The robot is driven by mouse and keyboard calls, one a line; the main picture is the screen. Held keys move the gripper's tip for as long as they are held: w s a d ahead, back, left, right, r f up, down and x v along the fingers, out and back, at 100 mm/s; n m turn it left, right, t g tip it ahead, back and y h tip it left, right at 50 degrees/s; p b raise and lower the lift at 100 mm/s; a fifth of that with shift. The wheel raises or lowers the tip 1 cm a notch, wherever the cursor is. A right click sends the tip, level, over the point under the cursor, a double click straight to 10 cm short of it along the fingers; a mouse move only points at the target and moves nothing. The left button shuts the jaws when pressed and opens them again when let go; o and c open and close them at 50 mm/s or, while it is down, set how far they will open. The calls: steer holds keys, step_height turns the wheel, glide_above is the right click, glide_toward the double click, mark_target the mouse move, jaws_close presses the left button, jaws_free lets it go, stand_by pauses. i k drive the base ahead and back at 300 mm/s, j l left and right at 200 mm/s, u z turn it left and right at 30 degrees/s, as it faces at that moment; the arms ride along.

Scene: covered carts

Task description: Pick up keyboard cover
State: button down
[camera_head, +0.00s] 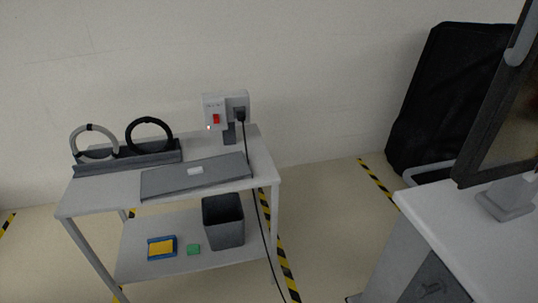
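A flat grey panel (218,172), which looks like the keyboard cover, lies on the top shelf of the white cart (95,201) near its front edge. No separate keyboard shows; anything under the panel is hidden. My gripper is not in view.
A grey rack (95,168) with a white ring and a black ring stands behind the panel. A switch and plug box (226,108) trails a black cable. A dark bin (223,232) is on the lower shelf. A white desk (480,240) with a monitor stands right.

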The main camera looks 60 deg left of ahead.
mark_target(156, 183)
steer(key=u, duration=2.65)
steer(key=i+j, duration=0.1)
steer(key=i, duration=0.45)
steer(key=i+j+z, duration=0.15)
steer(key=i, duration=0.4)
steer(key=i+j, duration=0.15)
steer(key=i, duration=0.4)
steer(key=i+j+z, duration=0.1)
steer(key=i, duration=0.45)
steer(key=j, duration=0.1)
